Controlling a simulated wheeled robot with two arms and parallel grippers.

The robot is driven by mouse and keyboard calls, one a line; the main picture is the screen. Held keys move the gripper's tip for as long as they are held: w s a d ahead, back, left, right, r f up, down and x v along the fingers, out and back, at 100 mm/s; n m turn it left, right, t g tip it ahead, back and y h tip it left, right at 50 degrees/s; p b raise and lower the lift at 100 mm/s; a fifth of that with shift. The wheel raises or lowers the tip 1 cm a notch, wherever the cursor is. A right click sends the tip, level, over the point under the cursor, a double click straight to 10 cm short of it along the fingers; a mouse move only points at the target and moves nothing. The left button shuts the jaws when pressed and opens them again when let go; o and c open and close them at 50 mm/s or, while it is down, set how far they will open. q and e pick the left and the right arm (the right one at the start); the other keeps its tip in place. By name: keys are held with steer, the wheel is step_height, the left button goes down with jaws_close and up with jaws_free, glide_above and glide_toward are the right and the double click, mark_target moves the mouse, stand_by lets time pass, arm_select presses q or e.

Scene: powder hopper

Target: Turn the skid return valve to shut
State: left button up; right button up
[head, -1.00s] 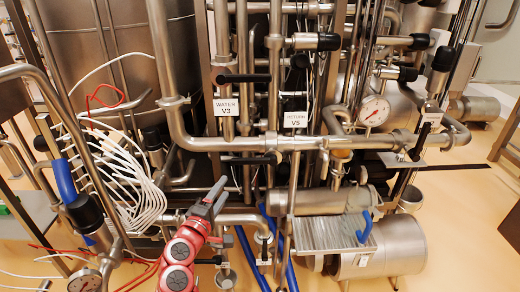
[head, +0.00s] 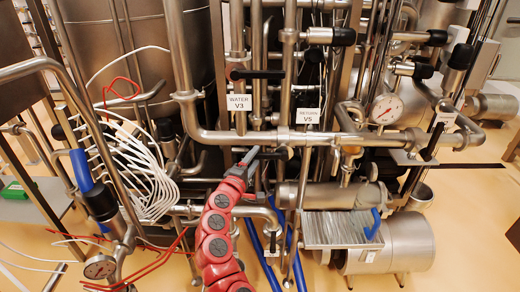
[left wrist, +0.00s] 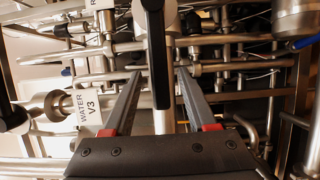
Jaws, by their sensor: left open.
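The RETURN V5 tag (head: 307,118) hangs on a vertical steel pipe in the head view. Below it, a black lever handle (head: 270,154) lies level across the pipes, partly covered by my left gripper. My left gripper (head: 252,157), on its red arm, is at this handle's left part. In the left wrist view, the left gripper (left wrist: 160,74) is open. A long black handle (left wrist: 154,50) runs upright in that picture between its two fingers, with gaps visible on both sides. Depth between fingers and handle is hard to tell. My right gripper is not in view.
The WATER V3 tag (head: 239,103) and its black handle (head: 257,74) sit up and left. A thick horizontal pipe (head: 225,136) runs just above my gripper. White hoses (head: 150,180) crowd the left. A pressure gauge (head: 388,109) and a ribbed metal box (head: 335,228) are on the right.

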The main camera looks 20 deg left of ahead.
arm_select(q)
steer(key=shift+w+d+p, duration=0.15)
steer(key=shift+w+p, duration=0.05)
steer(key=shift+w, duration=1.1)
steer(key=shift+w+d+p, duration=0.1)
steer(key=shift+w+p, duration=0.05)
steer(key=shift+w, duration=1.1)
jaws_close()
